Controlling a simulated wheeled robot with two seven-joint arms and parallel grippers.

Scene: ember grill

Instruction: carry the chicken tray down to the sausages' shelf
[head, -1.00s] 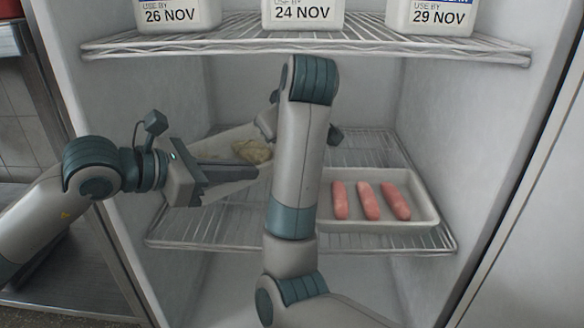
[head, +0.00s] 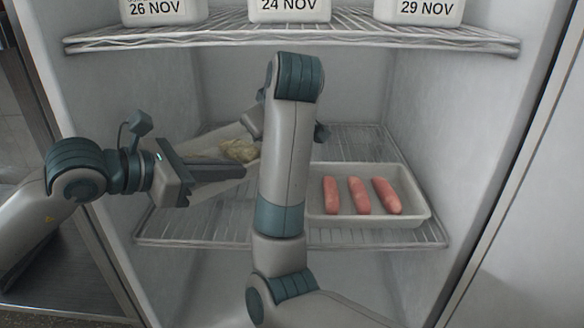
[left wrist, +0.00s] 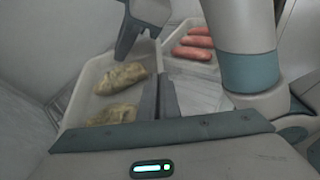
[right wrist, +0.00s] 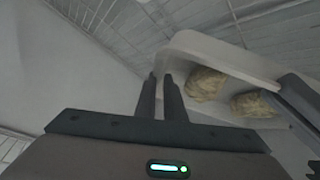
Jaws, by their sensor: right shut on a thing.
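The chicken tray (left wrist: 91,75) is a pale tray with raised walls, holding two yellowish chicken pieces (left wrist: 122,79). In the head view the chicken (head: 238,150) shows beside my right arm, left of the sausages. My left gripper (head: 243,171) has its fingers close together on the tray's side wall. My right gripper (right wrist: 160,78) is shut on the tray's rim near a corner; my own arm mostly hides it in the head view. Three pink sausages (head: 359,195) lie in a white tray (head: 417,220) on the wire shelf (head: 190,235). I cannot tell whether the chicken tray touches this shelf.
An upper wire shelf (head: 290,37) holds white tubs labelled 26 NOV (head: 153,8), 24 NOV (head: 289,9) and 29 NOV (head: 428,9). The fridge walls close in on both sides. Bare wire shelf shows behind the sausage tray.

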